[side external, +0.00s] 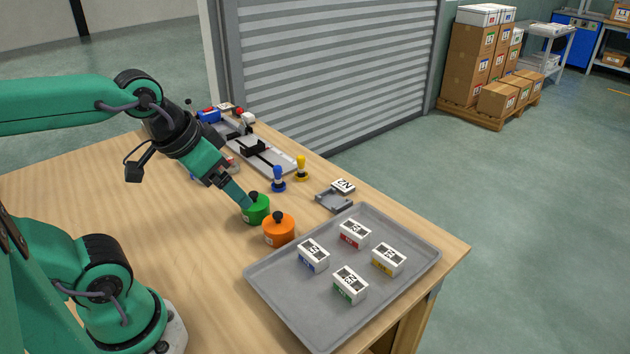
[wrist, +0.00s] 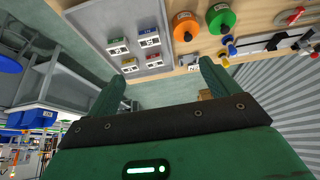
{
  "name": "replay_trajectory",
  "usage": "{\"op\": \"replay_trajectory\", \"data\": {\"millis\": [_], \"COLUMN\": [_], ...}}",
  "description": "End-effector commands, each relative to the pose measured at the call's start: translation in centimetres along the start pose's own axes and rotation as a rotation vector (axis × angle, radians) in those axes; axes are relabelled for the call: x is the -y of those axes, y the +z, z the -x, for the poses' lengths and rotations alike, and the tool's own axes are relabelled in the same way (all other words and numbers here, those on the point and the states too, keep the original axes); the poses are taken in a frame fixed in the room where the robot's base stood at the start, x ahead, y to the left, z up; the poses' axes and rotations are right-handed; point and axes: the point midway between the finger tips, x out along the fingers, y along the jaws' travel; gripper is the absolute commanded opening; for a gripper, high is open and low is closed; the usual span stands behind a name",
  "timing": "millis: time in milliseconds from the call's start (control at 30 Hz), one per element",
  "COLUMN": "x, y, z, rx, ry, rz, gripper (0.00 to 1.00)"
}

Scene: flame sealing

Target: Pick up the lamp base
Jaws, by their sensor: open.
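No part is labelled as the lamp base, so I cannot tell which it is. Two round bodies with black knobs stand on the table: a green one (side external: 259,212) and an orange one (side external: 279,232). The wrist view shows both at the top, green (wrist: 222,20) and orange (wrist: 186,29). My gripper (side external: 243,200) points down at the green body and overlaps its edge in the side view; contact cannot be told. In the wrist view my gripper (wrist: 160,73) has its fingers wide apart, with nothing between them.
A grey tray (side external: 300,302) with several white labelled blocks fills the front right. A blue peg (side external: 278,181) and a yellow peg (side external: 301,172) stand behind the green body. A grey holder (side external: 333,201) and a rail fixture (side external: 271,159) lie beyond.

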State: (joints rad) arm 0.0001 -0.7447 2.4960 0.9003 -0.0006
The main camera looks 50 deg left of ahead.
Motion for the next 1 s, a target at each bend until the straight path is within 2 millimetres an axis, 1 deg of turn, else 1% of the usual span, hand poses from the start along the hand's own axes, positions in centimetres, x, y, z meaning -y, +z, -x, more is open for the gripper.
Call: {"op": "replay_trajectory", "data": {"millis": [167,267,467,767,1000], "x": [-0.1,-0.2,-0.5,-1.1,-1.7], "y": [-0.9,-2.0,-4.9,-9.4,-12.5], "z": [-0.2,-0.5,-1.7,-4.8,-8.3], "rx": [0.019,0.038,0.091,0.176,0.243], "ry": [0.002,0.003,0.006,0.008,0.006], "rz": [0.003,0.006,0.014,0.028,0.039], "gripper": [0.87,0.87,0.87,0.87,0.87]}}
